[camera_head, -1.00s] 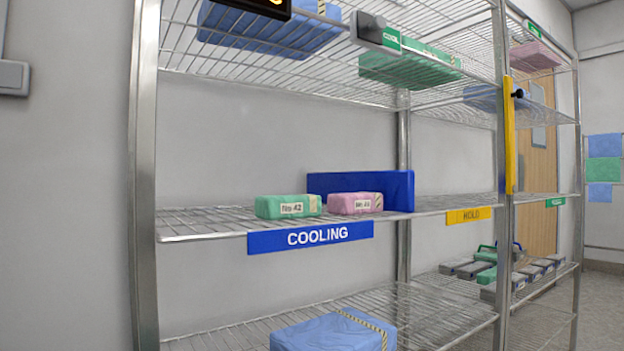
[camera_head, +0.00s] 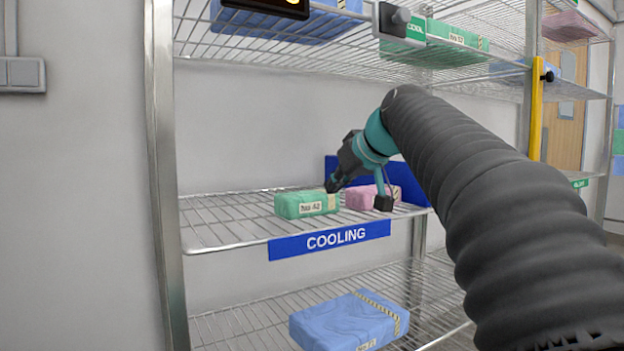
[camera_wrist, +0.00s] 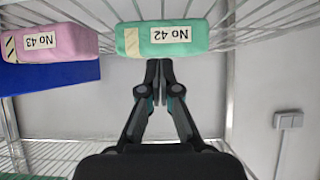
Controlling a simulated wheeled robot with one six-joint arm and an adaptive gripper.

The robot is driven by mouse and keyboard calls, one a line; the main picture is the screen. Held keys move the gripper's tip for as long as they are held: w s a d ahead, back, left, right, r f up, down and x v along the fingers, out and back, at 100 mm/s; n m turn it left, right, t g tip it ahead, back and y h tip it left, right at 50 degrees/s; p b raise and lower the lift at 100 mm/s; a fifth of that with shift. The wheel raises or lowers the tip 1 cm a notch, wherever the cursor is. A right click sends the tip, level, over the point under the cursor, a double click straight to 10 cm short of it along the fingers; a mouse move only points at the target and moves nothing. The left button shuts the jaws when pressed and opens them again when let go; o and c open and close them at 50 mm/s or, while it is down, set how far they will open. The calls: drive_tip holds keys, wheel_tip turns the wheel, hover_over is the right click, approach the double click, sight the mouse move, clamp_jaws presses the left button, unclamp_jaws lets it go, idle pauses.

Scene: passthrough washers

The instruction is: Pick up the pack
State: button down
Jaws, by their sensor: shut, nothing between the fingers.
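The green pack (camera_head: 306,204), labelled No 42, lies on the wire shelf marked COOLING. A pink pack (camera_head: 362,197) lies to its right on the same shelf. In the wrist view the green pack (camera_wrist: 162,39) is just beyond my fingertips, and the pink pack (camera_wrist: 50,42) is at the left, labelled No 43. My gripper (camera_head: 333,185) is near the right end of the green pack in the head view. In the wrist view my gripper (camera_wrist: 158,66) has its fingers together with nothing between them. I cannot tell whether the fingertips touch the green pack.
A blue panel (camera_head: 408,182) stands behind and beside the pink pack. A blue pack (camera_head: 349,319) lies on the shelf below. The upper shelf holds a green pack (camera_head: 455,35) and a blue pack. A metal post (camera_head: 163,200) bounds the shelf at left.

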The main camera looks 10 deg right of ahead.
sight(304, 191)
drive_tip(key=w+a, duration=0.1)
drive_tip(key=w, duration=0.2)
drive_tip(key=w+a+p, duration=0.1)
drive_tip(key=w, duration=0.3)
drive_tip(key=w+a+f+p, duration=0.1)
drive_tip(key=w, duration=0.3)
drive_tip(key=shift+a, duration=0.35)
drive_tip(key=shift+s+f, duration=0.15)
drive_tip(key=shift+f, duration=0.25)
drive_tip(key=shift+f, duration=0.2)
drive_tip(key=shift+s+d+b, duration=0.1)
drive_tip(key=shift+b, duration=0.2)
drive_tip(key=s+d+b, duration=0.1)
drive_tip(key=s, duration=0.1)
drive_tip(key=s+d+b, duration=0.1)
drive_tip(key=s, duration=0.2)
drive_tip(key=s+d+b, duration=0.1)
drive_tip(key=s+b, duration=0.1)
drive_tip(key=s, duration=0.1)
drive_tip(key=shift+s+f, duration=0.15)
drive_tip(key=shift+s, duration=0.4)
drive_tip(key=shift+d+r+p, duration=0.1)
drive_tip(key=shift+r+p, duration=0.75)
drive_tip(key=shift+r, duration=0.05)
